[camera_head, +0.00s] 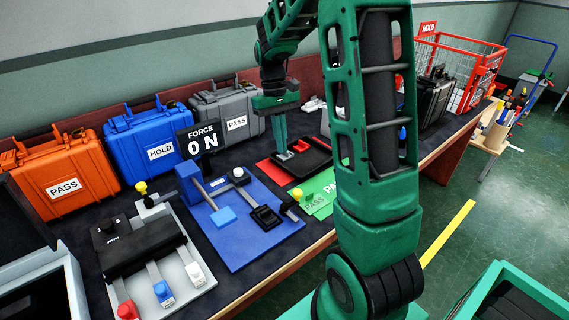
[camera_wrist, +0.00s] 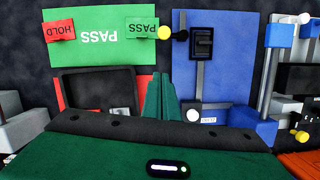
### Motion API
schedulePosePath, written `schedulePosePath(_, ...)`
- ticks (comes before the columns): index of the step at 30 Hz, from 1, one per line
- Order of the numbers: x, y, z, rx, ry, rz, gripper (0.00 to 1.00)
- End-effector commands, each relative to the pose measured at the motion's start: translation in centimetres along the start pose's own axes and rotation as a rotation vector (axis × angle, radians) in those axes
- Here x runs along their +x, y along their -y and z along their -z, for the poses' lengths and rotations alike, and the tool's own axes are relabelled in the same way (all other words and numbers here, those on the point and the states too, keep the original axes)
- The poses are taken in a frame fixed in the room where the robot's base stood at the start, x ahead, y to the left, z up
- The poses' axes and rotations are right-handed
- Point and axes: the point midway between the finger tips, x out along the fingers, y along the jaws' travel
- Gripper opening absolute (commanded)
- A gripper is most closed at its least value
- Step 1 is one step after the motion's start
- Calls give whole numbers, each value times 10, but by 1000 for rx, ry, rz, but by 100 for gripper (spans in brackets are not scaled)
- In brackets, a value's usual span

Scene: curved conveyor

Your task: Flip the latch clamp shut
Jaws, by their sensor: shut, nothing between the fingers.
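I cannot tell for sure which part is the latch clamp. A grey fixture (camera_head: 140,285) at lower left carries a black block (camera_head: 138,245) and an upright yellow-knobbed lever (camera_head: 141,189) at its back. A blue board (camera_head: 240,248) beside it holds a black frame-like part (camera_head: 265,216). A second yellow-knobbed lever (camera_head: 296,195) stands at that board's right edge; its yellow knob also shows in the wrist view (camera_wrist: 164,32).
A black tray (camera_head: 318,152) lies on a red mat beside a green PASS mat (camera_head: 322,187). A FORCE display (camera_head: 202,140) reads 0 N. Orange (camera_head: 62,172), blue (camera_head: 150,140) and grey (camera_head: 226,112) cases line the back. My arm hides part of the bench's right side.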

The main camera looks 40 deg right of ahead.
Motion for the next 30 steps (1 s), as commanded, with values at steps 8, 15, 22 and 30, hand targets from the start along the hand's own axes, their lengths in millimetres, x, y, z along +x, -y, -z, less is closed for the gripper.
schedulePosePath(8, 45, 0, -1, 0, 5, 1, 0)
schedulePosePath(15, 90, 0, -1, 1, 3, 1, 0)
schedulePosePath(22, 104, 0, -26, 2, -1, 0, 0)
schedulePosePath(30, 108, 0, -38, 1, 0, 0, 0)
